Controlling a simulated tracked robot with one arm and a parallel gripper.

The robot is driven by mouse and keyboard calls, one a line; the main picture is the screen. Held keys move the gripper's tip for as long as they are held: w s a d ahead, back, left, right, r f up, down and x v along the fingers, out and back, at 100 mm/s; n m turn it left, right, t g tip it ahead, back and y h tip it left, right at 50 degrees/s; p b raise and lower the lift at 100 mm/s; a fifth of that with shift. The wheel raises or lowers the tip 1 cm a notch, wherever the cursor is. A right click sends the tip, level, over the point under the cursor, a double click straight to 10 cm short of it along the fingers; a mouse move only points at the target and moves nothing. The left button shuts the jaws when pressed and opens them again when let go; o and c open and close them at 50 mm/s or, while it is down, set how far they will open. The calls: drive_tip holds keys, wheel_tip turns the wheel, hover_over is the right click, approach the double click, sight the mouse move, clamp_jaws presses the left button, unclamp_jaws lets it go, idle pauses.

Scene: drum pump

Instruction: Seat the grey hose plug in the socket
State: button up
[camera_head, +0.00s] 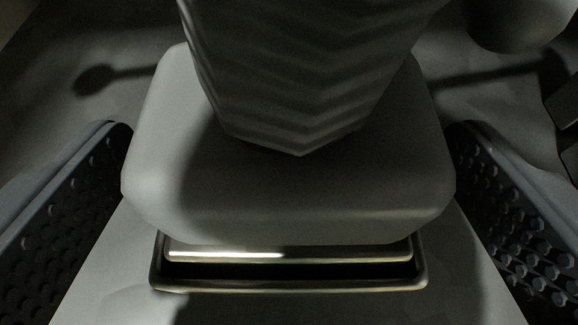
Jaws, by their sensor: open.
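The grey hose plug (290,195) fills the middle of the head camera view, a rounded block with a chevron-ridged grip (310,75) rising from its top. A metal edge shows under its front side. Just below is the rectangular metal rim of the socket (290,287). The plug's metal edge lies within the rim's outline, with a dark gap along the front. I cannot tell how deep the plug sits; the far side is hidden behind its body. My gripper (289,190) is open, with one studded dark pad on each side of the plug, both apart from it.
A pale flat surface (110,290) surrounds the socket between my pads. A rounded dark thing (515,22) is at the top right, and dark blocky shapes (566,115) are at the right edge. The background is dim, with shadows across it.

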drive_tip(key=p+v, duration=0.1)
drive_tip(key=v, duration=1.2)
drive_tip(key=shift+s+p, duration=0.35)
wheel_tip(320, 180, up, 28)
drive_tip(key=t+p, duration=0.1)
drive_tip(key=p, duration=0.4)
drive_tip(key=s+r+p, duration=0.1)
drive_tip(key=s+r, duration=0.2)
drive_tip(key=r, duration=0.4)
drive_tip(key=s+r, duration=0.4)
drive_tip(key=r, duration=0.3)
drive_tip(key=s+r+t+p, duration=0.1)
drive_tip(key=s+r, duration=0.2)
drive_tip(key=r, duration=0.5)
drive_tip(key=shift+s+p, duration=0.35)
